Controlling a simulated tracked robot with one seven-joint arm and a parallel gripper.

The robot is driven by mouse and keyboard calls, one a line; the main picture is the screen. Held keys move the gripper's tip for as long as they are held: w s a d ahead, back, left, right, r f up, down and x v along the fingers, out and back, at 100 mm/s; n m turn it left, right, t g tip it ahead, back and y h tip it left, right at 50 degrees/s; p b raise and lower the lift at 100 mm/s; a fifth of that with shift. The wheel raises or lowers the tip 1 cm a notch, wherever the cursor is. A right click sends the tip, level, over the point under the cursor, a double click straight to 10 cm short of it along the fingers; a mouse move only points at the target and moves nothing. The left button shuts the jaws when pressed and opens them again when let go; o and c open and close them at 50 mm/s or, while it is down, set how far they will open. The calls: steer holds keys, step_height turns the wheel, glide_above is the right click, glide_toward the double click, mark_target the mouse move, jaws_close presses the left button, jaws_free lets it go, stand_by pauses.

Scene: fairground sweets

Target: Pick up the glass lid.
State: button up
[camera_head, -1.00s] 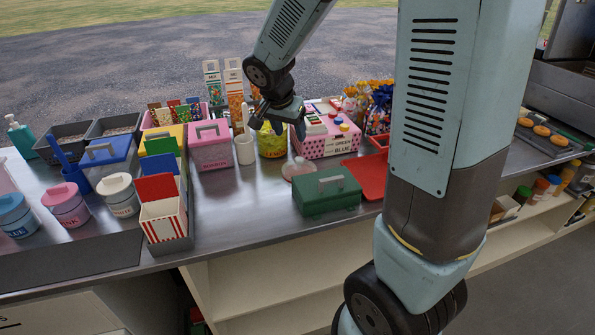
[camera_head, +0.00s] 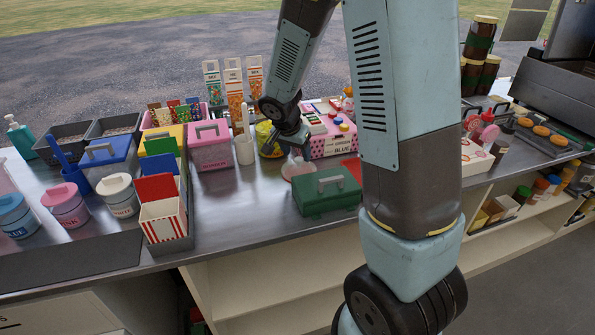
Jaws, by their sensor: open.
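The glass lid (camera_head: 290,173), clear with a pale pinkish look, lies on the steel counter just behind the green box (camera_head: 326,194). The green box hides part of its front right edge. My gripper (camera_head: 287,153) is open and points down just above the lid. One dark finger is in front of the yellow-green tub (camera_head: 263,133), the other is to the right over the lid. I cannot tell whether the fingers touch the lid's top.
The pink box with buttons (camera_head: 330,146) stands close behind and right of my gripper. A white cup (camera_head: 244,150) with a utensil is to the left, beside the pink lidded box (camera_head: 209,155). A red mat (camera_head: 352,168) lies right. Counter left of the lid is bare.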

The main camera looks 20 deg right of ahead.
mark_target(299, 158)
steer(key=shift+x, duration=1.75)
steer(key=shift+w, duration=0.15)
jaws_close()
